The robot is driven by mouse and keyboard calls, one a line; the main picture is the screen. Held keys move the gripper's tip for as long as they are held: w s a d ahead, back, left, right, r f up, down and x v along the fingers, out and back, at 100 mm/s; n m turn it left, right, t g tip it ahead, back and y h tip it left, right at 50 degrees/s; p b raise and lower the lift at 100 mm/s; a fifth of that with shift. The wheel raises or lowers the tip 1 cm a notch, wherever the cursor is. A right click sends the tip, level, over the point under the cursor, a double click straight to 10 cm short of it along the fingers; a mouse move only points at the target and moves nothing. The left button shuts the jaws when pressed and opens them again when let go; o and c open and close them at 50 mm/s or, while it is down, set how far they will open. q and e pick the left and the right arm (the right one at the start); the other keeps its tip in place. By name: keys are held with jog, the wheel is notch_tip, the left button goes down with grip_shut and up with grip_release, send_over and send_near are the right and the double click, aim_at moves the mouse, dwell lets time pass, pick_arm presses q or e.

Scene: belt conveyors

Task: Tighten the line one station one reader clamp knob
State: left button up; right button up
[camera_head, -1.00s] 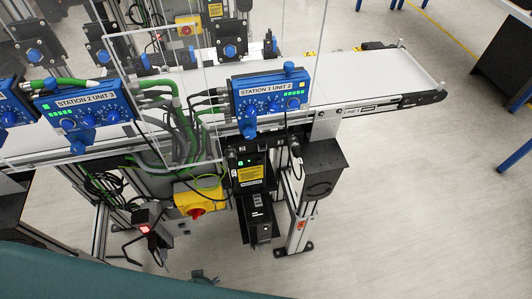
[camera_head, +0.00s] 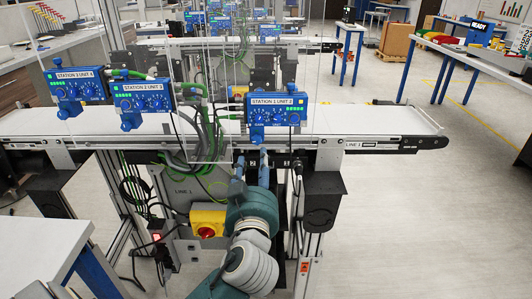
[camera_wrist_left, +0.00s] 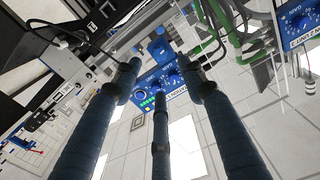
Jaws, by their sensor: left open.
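The blue reader box labelled Station 1 (camera_head: 275,108) is on the front of the line 1 conveyor, with dials on its face. A blue clamp knob (camera_head: 255,132) sticks out below its left part. In the left wrist view the box (camera_wrist_left: 157,86) and the blue knob (camera_wrist_left: 160,47) lie ahead between the fingers. My left gripper (camera_head: 251,160) is in front of the conveyor, just below the knob. Its fingers are spread and empty; in the left wrist view the gripper (camera_wrist_left: 159,75) shows no contact with the knob. My right gripper is not in view.
More blue reader boxes stand to the left, one marked Station 2 (camera_head: 142,95). Green and black cables (camera_head: 200,125) hang beside the Station 1 box. A yellow-and-red switch (camera_head: 207,222) is left of my arm, a black housing (camera_head: 323,200) right. The conveyor belt (camera_head: 370,119) is empty at right.

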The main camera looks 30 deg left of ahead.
aim_at(256, 142)
pick_arm(q)
jog(key=x, duration=1)
jog(key=shift+w+f+p, duration=0.1)
jog(key=shift+w+p, duration=0.05)
jog(key=shift+p, duration=0.25)
